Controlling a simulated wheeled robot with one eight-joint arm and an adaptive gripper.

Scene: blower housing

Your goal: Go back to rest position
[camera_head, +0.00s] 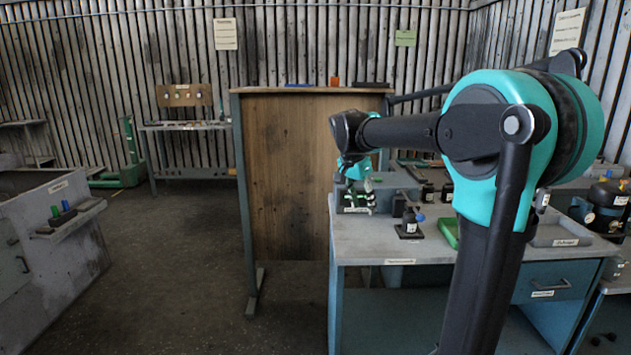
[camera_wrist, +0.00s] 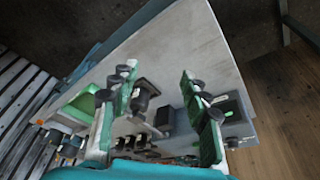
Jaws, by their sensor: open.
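My gripper (camera_head: 357,197) hangs over the left end of the grey workbench (camera_head: 375,248), pointing down, with my arm stretched out from the right. Beyond the fingers lie the bare light bench top (camera_wrist: 178,45) and several dark parts. In the head view a small black fixture with a blue knob (camera_head: 409,227) stands on the bench just right of the gripper, apart from it.
A wooden panel (camera_head: 300,180) in a frame stands behind the bench's left side. A green tray (camera_head: 449,232) lies on the bench near my arm. A grey cabinet (camera_head: 45,235) stands at the left. The floor (camera_head: 180,260) between is clear.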

